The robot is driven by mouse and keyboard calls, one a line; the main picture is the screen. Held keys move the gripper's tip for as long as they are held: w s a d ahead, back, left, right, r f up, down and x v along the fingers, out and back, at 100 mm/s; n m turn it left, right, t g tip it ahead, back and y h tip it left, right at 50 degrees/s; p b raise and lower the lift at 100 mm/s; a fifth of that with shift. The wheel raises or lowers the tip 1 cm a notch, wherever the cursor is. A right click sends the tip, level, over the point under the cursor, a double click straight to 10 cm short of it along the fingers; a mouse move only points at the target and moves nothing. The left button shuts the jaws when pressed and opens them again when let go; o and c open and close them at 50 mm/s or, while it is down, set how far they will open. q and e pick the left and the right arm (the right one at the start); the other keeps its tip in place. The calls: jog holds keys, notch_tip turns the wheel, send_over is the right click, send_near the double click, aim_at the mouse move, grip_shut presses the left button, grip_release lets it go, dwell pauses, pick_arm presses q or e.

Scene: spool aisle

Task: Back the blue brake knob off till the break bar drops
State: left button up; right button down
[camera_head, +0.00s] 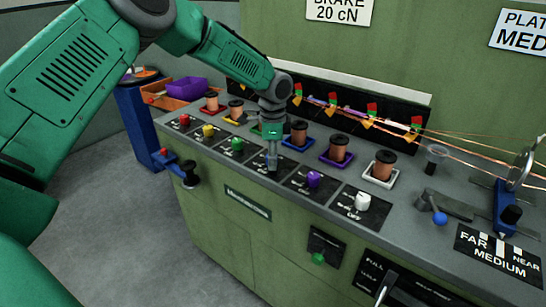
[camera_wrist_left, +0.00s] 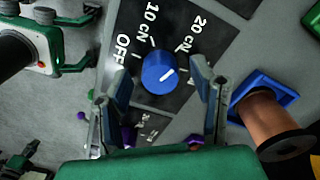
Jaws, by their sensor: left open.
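The blue brake knob (camera_wrist_left: 158,73) sits on a black dial plate marked OFF, 10 cN and 20 cN. Its white pointer line is turned toward the right of the left wrist view, on the 20 cN side. My left gripper (camera_wrist_left: 160,88) is open, with one finger on each side of the knob; whether either touches it I cannot tell. In the head view my left gripper (camera_head: 272,165) points down over the dial row and hides the knob. Coloured break indicators (camera_head: 370,115) stand along the back strip; which one is the blue position's bar is unclear.
A copper spool (camera_head: 299,133) in a blue tray stands just behind my left gripper. Green (camera_head: 237,144), purple (camera_head: 313,179) and white (camera_head: 362,201) knobs flank the blue position. A sign reads BRAKE 20 cN (camera_head: 338,9). Copper wires run at right.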

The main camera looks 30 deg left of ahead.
pick_arm(q)
jog(key=c, duration=1.1)
jog(key=shift+a, duration=0.15)
jog(key=shift+c, duration=0.2)
